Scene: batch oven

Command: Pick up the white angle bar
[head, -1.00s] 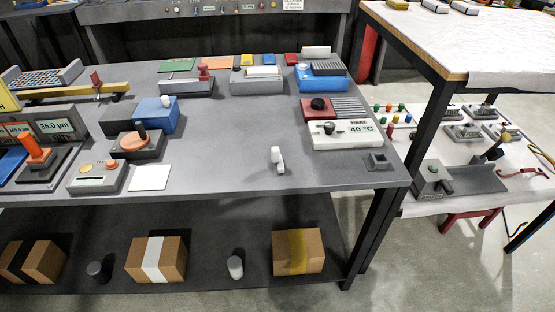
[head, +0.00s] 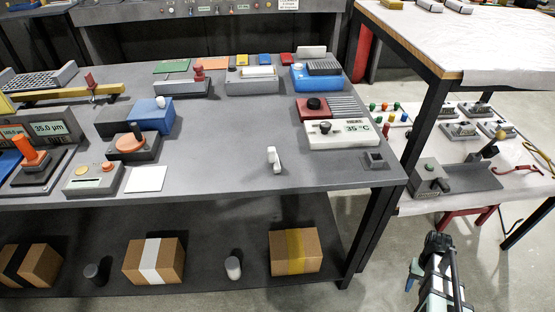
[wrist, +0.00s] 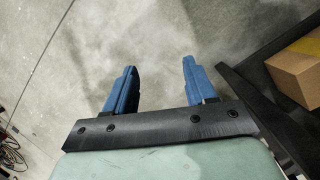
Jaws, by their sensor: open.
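A small white angle bar (head: 273,159) stands on the grey tabletop, right of centre and near the table's front edge in the head view. Nothing touches it. My gripper shows in the head view at the lower right (head: 411,276), over the floor and beyond the table's right end, well away from the bar and lower than the tabletop. In the wrist view my gripper's two blue fingers (wrist: 157,88) are spread apart with only bare floor between them. The angle bar is not in the wrist view.
A white heater box reading 35 °C (head: 350,134) and a small grey block (head: 375,161) stand right of the bar. A white square (head: 146,179) lies to its left. The lower shelf holds a box with yellow tape (head: 294,250). The tabletop around the bar is clear.

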